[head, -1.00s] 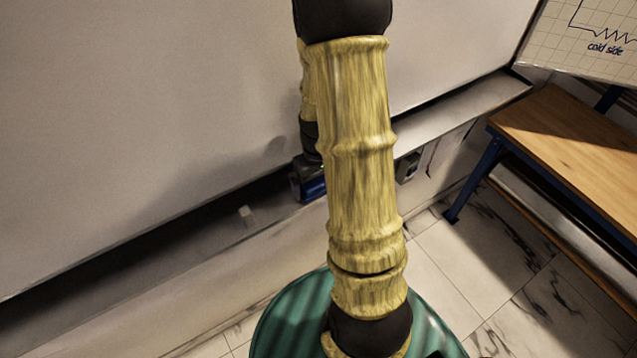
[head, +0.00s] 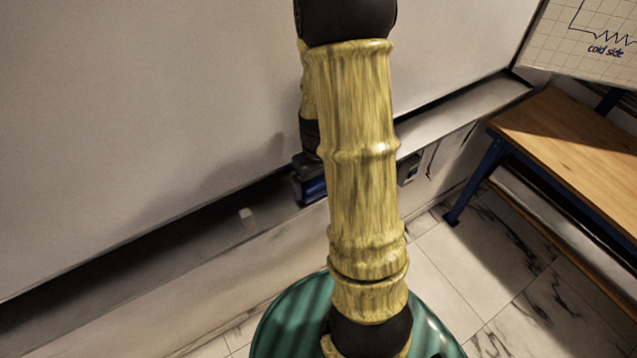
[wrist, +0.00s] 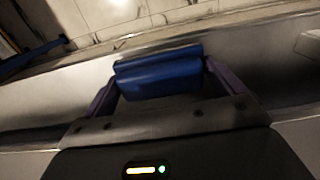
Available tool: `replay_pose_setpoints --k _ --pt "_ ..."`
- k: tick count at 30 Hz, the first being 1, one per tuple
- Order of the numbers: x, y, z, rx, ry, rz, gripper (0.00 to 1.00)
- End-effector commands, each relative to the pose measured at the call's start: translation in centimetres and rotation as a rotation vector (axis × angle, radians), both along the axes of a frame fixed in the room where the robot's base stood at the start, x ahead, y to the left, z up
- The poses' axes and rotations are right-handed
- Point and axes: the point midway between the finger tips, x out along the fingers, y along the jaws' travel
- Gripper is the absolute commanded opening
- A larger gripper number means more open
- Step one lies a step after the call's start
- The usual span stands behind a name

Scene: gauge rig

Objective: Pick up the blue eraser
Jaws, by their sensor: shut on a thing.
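The blue eraser (wrist: 158,76) lies between the two purple-grey fingers of my gripper (wrist: 160,80) in the wrist view, with a finger against each end. My gripper is shut on it. In the head view the blue eraser (head: 314,189) shows small beside my arm, below the dark body of my gripper, close to the ledge under the whiteboard. My arm hides part of it there. I cannot tell whether the eraser touches the ledge.
The whiteboard (head: 130,120) rises behind the ledge (head: 460,105). A wooden bench (head: 570,140) with blue legs stands at the right. The marble floor (head: 500,250) between is clear.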

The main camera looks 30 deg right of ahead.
Motion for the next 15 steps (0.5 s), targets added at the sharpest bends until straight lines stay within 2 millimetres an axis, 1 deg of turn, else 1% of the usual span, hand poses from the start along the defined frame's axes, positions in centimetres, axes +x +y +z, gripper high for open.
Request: replay_pose_setpoints --k 5,12,15 --pt "0.1 0.0 2.4 -0.003 -0.007 0.001 0.71" --pt "0.1 0.0 6.6 -0.002 -0.006 0.0 0.71" --pt "0.1 0.0 8.0 -0.002 -0.005 -0.001 0.71"
